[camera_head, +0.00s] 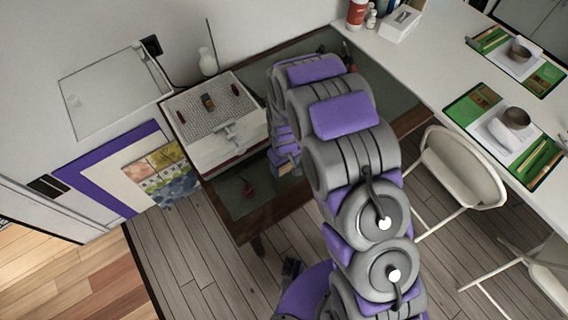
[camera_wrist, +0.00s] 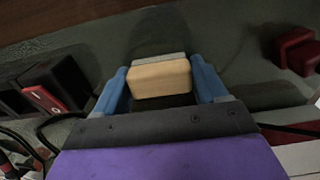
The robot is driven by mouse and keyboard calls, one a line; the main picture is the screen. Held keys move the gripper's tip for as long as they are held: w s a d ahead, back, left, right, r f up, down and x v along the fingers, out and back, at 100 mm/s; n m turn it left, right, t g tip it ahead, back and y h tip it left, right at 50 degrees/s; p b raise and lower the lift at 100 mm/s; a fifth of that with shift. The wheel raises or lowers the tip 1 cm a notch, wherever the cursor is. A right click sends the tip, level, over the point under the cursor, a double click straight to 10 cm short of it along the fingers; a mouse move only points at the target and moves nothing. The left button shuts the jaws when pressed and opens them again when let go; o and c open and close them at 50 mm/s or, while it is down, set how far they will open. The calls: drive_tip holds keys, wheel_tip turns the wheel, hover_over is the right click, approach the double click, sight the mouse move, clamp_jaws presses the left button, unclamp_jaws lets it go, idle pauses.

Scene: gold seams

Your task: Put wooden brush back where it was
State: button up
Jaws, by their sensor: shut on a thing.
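The wooden brush (camera_wrist: 160,78) shows in the wrist view as a pale wooden block with a light grey strip along its far side. My gripper (camera_wrist: 160,82) has its two blue fingers on either side of the block and is shut on it. Below the brush is a dark green surface with a shadow on it; I cannot tell whether the brush touches it. In the head view my arm reaches over the green-topped table (camera_head: 232,196), and its end is beside the white box-like machine, mostly hidden by my arm.
The white machine (camera_head: 212,130) stands on the table's left part. In the wrist view a red block (camera_wrist: 296,50) is at right and a black box (camera_wrist: 52,82) at left. A white chair (camera_head: 455,175) stands right.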

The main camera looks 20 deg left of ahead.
drive_tip(key=o, duration=0.8)
drive_tip(key=shift+c, duration=0.2)
drive_tip(key=o, duration=0.3)
drive_tip(key=shift+a+f, duration=0.1)
drive_tip(key=shift+a, duration=0.2)
drive_tip(key=shift+o, duration=0.2)
drive_tip(key=shift+a, duration=0.15)
drive_tip(key=shift+d+r, duration=0.2)
drive_tip(key=shift+r, duration=0.1)
wheel_tip(320, 180, up, 12)
drive_tip(key=p, duration=0.3)
drive_tip(key=shift+f, duration=0.1)
